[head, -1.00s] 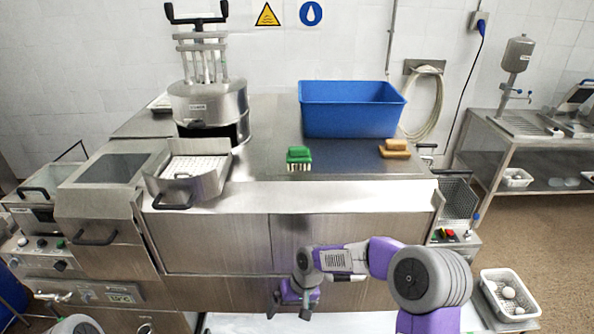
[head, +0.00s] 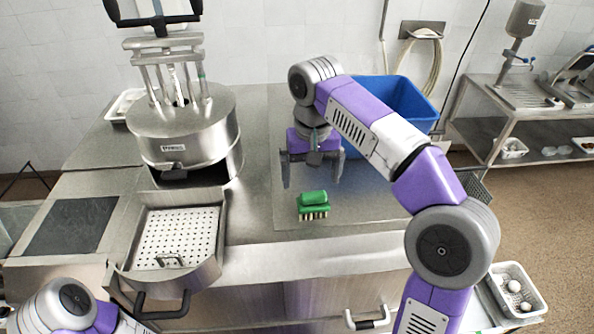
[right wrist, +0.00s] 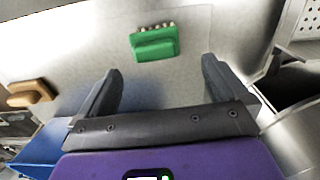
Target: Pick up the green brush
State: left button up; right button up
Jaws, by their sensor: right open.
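The green brush (head: 313,204) lies on the steel counter near its front edge, its pale bristles facing the front. It also shows in the right wrist view (right wrist: 155,44), beyond the fingertips and between their lines. My right gripper (head: 312,184) is open and empty, above the counter and just behind the brush in the head view. Its two fingers also show in the right wrist view (right wrist: 160,72), apart and not touching the brush. My left arm shows only at the lower left corner of the head view; its gripper is out of view.
A blue bin (head: 408,98) stands behind my right arm. A brown brush (right wrist: 32,94) lies to the left in the right wrist view. A steel pot machine (head: 185,130) and a perforated tray (head: 178,237) are on the left. The counter around the green brush is clear.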

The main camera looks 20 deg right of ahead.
aim_at(314, 194)
jog(key=shift+w+d+r, duration=0.1)
jog(key=shift+w+r, duration=0.1)
jog(key=shift+r, duration=0.1)
jog(key=shift+s+f, duration=0.25)
jog(key=shift+s, duration=0.05)
jog(key=shift+s+d+f+b, duration=0.1)
jog(key=shift+s+f+b, duration=0.2)
jog(key=shift+s+f, duration=0.45)
jog(key=f, duration=0.2)
jog(key=w+f, duration=0.1)
jog(key=f, duration=0.1)
jog(key=shift+d, duration=0.1)
jog(key=shift+s+f, duration=0.1)
jog(key=shift+f, duration=0.4)
jog(key=c, duration=1)
notch_tip(314, 194, up, 10)
jog(key=shift+r+p, duration=0.1)
jog(key=shift+p, duration=0.55)
pick_arm(q)
jog(key=shift+s+r, duration=0.1)
jog(key=shift+r, duration=0.5)
